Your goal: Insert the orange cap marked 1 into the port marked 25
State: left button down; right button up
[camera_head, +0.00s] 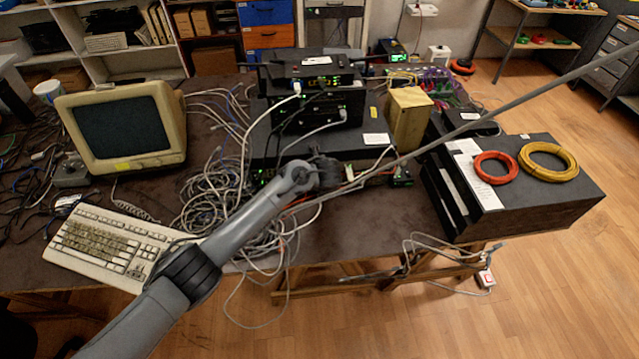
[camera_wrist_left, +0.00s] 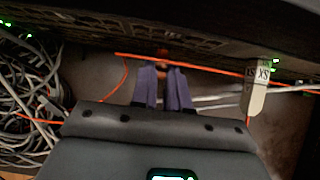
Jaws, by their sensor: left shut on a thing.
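My left gripper (camera_wrist_left: 163,68) is shut on a small orange piece, which I take as the orange cap (camera_wrist_left: 161,53). Only a bit of it shows between the fingertips, and no mark on it can be read. In the left wrist view the fingertips are just in front of the dark rack unit's port face (camera_wrist_left: 205,43). No port number is legible, so I cannot tell which is port 25, nor whether the cap touches a port. In the head view my left gripper (camera_head: 326,174) is at the front of the equipment stack (camera_head: 280,150). My right gripper is not in view.
An orange cable (camera_wrist_left: 215,70) runs across the front by the fingertips. A pale label tag (camera_wrist_left: 259,88) hangs to the right. Tangled grey cables (camera_head: 215,195) lie left of the stack. A wooden block (camera_head: 408,118) and a black case (camera_head: 520,200) stand to the right.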

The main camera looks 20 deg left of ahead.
pick_arm(q)
jog(key=shift+w+a, duration=0.15)
jog(key=shift+w, duration=0.1)
jog(key=c, duration=1)
grip_release()
jog(key=shift+c, duration=0.2)
jog(key=p+v, duration=0.4)
jog(key=v, duration=0.6)
jog(key=shift+r, duration=0.35)
jog(key=shift+s+f, duration=0.1)
jog(key=shift+s, duration=0.1)
